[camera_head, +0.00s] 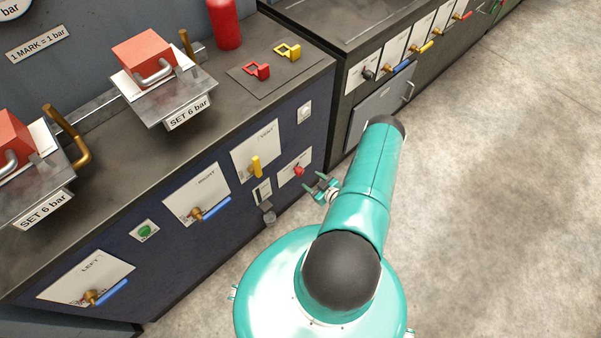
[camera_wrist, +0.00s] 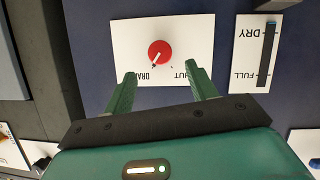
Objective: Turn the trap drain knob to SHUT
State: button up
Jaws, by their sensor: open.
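The red trap drain knob (camera_head: 299,170) sits on a white plate on the dark blue cabinet front. In the wrist view the knob (camera_wrist: 161,50) is round, and its white pointer line slants down-left toward the DRAIN word. The plate (camera_wrist: 190,28) shows upside down, with DRAIN at lower left and SHUT at lower right, partly hidden by my fingers. My gripper (camera_wrist: 160,78) is open and empty. Its two green fingers appear just below the knob, one to each side, apart from it. In the head view my gripper (camera_head: 322,188) is right of and below the knob.
A DRY/FULL level strip (camera_wrist: 267,52) is right of the knob plate in the wrist view. A yellow VENT handle (camera_head: 256,167) and blue-handled RIGHT valve (camera_head: 212,208) lie left of the knob in the head view. Open floor (camera_head: 490,200) lies to the right.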

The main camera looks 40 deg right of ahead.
aim_at(301, 174)
jog(key=x, duration=0.8)
jog(key=shift+w, duration=0.1)
jog(key=c, duration=1)
jog(key=n+h, duration=0.1)
jog(key=n, duration=0.1)
jog(key=n+h, duration=0.2)
jog(key=shift+a+f+n+t, duration=0.15)
jog(key=shift+n+t, duration=0.15)
jog(key=shift+t, duration=0.1)
jog(key=n+h, duration=0.1)
jog(key=n, duration=0.1)
jog(key=shift+n+t, duration=0.3)
jog(key=shift+n, duration=0.1)
jog(key=shift+n+t+h, duration=0.6)
jog(key=shift+n+h, duration=0.1)
jog(key=shift+n, duration=0.8)
